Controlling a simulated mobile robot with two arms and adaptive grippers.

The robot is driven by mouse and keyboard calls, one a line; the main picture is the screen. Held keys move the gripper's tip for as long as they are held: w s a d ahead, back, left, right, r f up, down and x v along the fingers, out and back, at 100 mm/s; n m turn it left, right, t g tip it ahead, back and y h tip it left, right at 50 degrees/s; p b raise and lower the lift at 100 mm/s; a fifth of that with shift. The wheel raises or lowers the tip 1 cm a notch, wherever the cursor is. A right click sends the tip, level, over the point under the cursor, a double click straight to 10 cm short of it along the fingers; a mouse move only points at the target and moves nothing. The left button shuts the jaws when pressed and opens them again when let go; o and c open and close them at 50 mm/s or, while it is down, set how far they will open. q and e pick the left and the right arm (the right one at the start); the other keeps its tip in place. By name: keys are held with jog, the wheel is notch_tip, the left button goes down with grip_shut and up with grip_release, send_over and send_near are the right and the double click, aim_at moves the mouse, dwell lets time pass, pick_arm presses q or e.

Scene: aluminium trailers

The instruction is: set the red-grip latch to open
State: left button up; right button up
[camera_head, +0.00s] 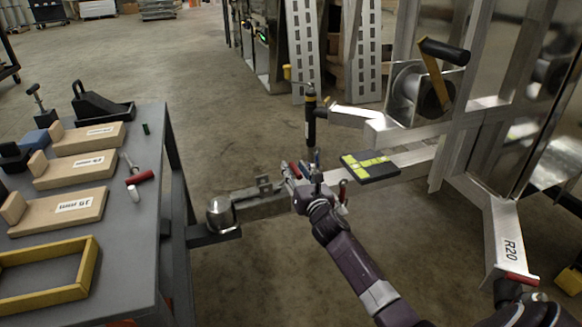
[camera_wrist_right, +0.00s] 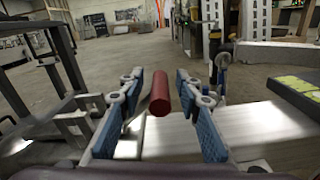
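The latch's red grip (camera_wrist_right: 160,92) is a short red cylinder standing out toward the camera in the right wrist view. It lies between the two blue-padded fingers of my right gripper (camera_wrist_right: 163,105), with gaps on both sides. My right gripper is open. In the head view my right gripper (camera_head: 306,172) is over the trailer's drawbar, and a bit of red shows at its fingers. The gripper hides most of the latch there, so its setting cannot be made out. My left gripper is in neither view.
A grey workbench (camera_head: 145,240) with wooden chocks and a yellow frame (camera_head: 50,290) stands at left. The ball coupler (camera_head: 220,214) is near its edge. A black-and-yellow pad (camera_head: 370,167), a jack post (camera_head: 310,118) and a winch (camera_head: 425,88) are right of or beyond the gripper.

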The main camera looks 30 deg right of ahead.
aim_at(291, 164)
jog(key=shift+b+x, duration=0.45)
jog(key=shift+x, duration=1.15)
grip_shut()
